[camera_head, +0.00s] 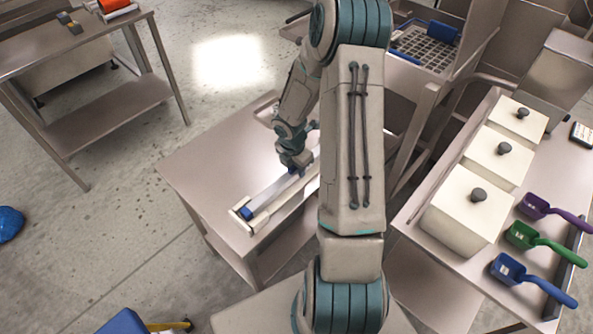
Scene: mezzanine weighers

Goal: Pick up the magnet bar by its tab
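A long pale bar with a blue end, which looks like the magnet bar (270,194), lies in a narrow cream holder (238,219) on a low steel table (195,167). My gripper (294,168) points down over the bar's middle to far part. My arm hides the right side of the table and perhaps part of the bar.
At right, a steel bench (415,222) bears several lidded bins (468,212) and purple, green and blue (510,270) scoops. A steel rack with a grid tray (425,50) stands behind. Another steel table (100,105) is at upper left. The floor between the left tables is clear.

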